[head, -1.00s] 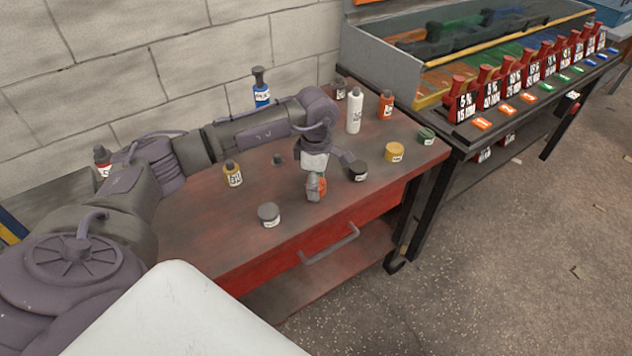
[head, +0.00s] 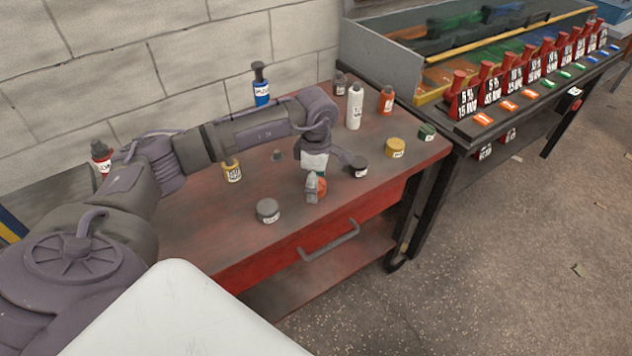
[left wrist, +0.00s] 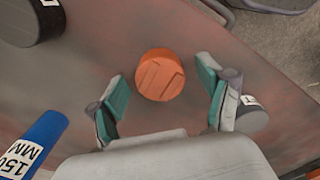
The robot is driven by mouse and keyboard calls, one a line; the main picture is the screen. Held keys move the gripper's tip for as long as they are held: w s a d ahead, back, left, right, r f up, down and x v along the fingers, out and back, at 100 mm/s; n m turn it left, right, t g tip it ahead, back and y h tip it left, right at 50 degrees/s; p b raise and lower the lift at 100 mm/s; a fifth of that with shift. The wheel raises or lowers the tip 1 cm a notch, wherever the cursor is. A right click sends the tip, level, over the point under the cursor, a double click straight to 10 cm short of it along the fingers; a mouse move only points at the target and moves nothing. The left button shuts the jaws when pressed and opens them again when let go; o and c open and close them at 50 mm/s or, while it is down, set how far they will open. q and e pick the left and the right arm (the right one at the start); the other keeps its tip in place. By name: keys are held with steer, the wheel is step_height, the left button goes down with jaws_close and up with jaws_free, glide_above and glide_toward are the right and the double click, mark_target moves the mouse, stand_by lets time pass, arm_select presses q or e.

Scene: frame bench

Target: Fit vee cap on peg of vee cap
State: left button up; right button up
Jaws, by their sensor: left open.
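A round orange cap with grooves across its top (left wrist: 160,75) lies on the bench in the left wrist view, between and just ahead of my open fingers. In the head view a sliver of the orange cap (head: 322,186) shows to the right of my left gripper (head: 312,188). My left gripper is open and empty, its teal pads (left wrist: 165,100) on either side of the cap's near edge with gaps. I cannot tell which thing is the peg. My right gripper is not in view.
On the red bench (head: 200,235) stand a grey tin (head: 268,211), black tin (head: 359,167), yellow tin (head: 395,147), white bottle (head: 355,106) and blue bottle (head: 261,85). A rack of red labelled stands (head: 490,90) is at right. The front left bench top is clear.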

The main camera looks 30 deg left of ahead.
arm_select(q)
steer(key=shift+r, duration=0.25)
step_height(320, 180, up, 12)
steer(key=shift+f, duration=0.2)
stand_by(0.4)
